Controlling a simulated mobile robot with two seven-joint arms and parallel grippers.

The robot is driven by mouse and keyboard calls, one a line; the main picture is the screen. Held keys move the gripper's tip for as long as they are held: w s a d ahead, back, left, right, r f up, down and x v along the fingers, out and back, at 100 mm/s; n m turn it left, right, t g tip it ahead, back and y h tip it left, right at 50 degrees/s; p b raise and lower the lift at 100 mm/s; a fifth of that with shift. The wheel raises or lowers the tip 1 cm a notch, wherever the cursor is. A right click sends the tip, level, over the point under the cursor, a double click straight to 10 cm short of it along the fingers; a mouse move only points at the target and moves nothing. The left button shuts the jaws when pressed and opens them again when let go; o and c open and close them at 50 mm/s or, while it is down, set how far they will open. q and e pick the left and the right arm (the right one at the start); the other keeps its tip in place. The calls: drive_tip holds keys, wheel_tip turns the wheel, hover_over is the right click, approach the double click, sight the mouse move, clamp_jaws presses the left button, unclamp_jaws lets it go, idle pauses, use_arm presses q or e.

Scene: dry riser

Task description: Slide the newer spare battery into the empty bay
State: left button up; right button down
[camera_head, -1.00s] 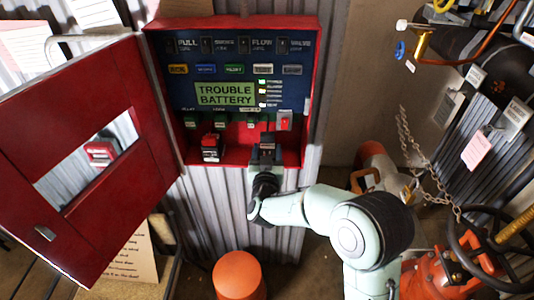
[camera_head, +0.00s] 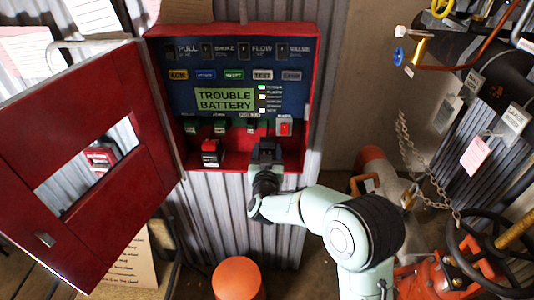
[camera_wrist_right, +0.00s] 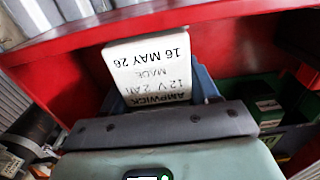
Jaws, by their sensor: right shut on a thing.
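The open red alarm cabinet (camera_head: 309,100) has a lit screen reading TROUBLE BATTERY (camera_head: 225,100). My right gripper (camera_head: 265,151) reaches into its lower right part, low in the cabinet. In the right wrist view it is shut on a battery (camera_wrist_right: 147,65) with a pale label reading AMPWICK, 12 V 2 Ah, MADE 16 MAY 26, upside down in that picture. The gripper hides most of the battery and the bay in the head view. I cannot tell how deep the battery sits. A dark block with a red top (camera_head: 211,153) stands to the left inside the cabinet. My left gripper is not in view.
The red cabinet door (camera_head: 85,225) hangs open at left. An orange rounded object (camera_head: 238,278) stands below. Red valve equipment, a dark handwheel (camera_head: 466,243) and a chain (camera_head: 420,165) crowd the right. The cabinet's red rim (camera_wrist_right: 70,45) crosses the right wrist view.

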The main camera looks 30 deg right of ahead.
drive_tip(key=shift+x, duration=0.9)
drive_tip(key=shift+c, duration=1)
unclamp_jaws()
drive_tip(key=shift+r, duration=0.1)
drive_tip(key=shift+s+a, duration=0.3)
drive_tip(key=shift+s, duration=0.05)
drive_tip(key=b+v, duration=0.2)
drive_tip(key=v, duration=1)
drive_tip(key=shift+s, duration=0.3)
